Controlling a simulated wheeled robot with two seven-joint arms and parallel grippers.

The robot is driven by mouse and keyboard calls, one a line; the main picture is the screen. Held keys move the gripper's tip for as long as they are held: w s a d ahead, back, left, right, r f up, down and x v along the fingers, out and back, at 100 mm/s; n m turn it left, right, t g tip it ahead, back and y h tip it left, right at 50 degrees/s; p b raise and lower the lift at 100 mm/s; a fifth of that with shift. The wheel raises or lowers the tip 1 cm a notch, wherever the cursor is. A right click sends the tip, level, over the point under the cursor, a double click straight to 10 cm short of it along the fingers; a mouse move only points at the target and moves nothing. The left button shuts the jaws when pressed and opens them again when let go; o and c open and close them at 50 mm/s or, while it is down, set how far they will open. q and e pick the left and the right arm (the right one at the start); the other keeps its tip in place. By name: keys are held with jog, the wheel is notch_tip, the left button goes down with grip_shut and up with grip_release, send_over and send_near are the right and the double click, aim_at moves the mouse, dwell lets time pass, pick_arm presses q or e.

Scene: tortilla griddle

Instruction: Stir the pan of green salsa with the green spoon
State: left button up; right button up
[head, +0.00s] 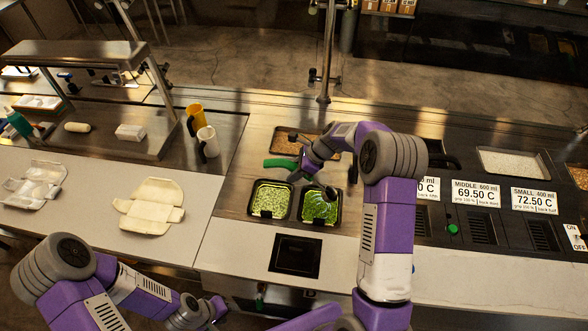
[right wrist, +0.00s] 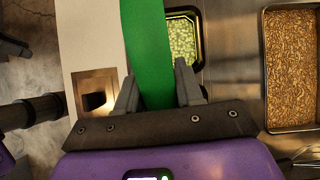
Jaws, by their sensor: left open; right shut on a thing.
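Two black pans of green salsa sit side by side in the counter in the head view, a left one (head: 270,198) with paler salsa and a right one (head: 319,206) with brighter green salsa. My right gripper (head: 298,173) is over the area just behind these pans and is shut on the green spoon (head: 279,163). In the right wrist view, the spoon (right wrist: 147,45) runs between the fingers as a wide green band, with one salsa pan (right wrist: 181,40) beside it. The spoon's far end is out of view there. My left gripper (head: 217,309) is low at the front, open and apart from the pans.
A brown-filled tray (right wrist: 291,65) lies behind the pans. A yellow cup (head: 196,118) and a white cup (head: 208,142) stand to the left. Opened cartons (head: 151,207) lie on the left counter. Price signs (head: 475,193) and a white-filled tray (head: 514,162) are at right.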

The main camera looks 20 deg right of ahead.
jog(key=shift+w+a+r+p, duration=0.1)
jog(key=shift+r+p, duration=0.05)
jog(key=shift+p, duration=0.15)
notch_tip(320, 180, down, 9)
jog(key=b, duration=0.6)
dwell(0.4)
jog(key=shift+s+a, duration=0.35)
jog(key=shift+s, duration=0.25)
jog(key=shift+s+a, duration=0.3)
jog(key=shift+s, duration=0.3)
dwell(0.4)
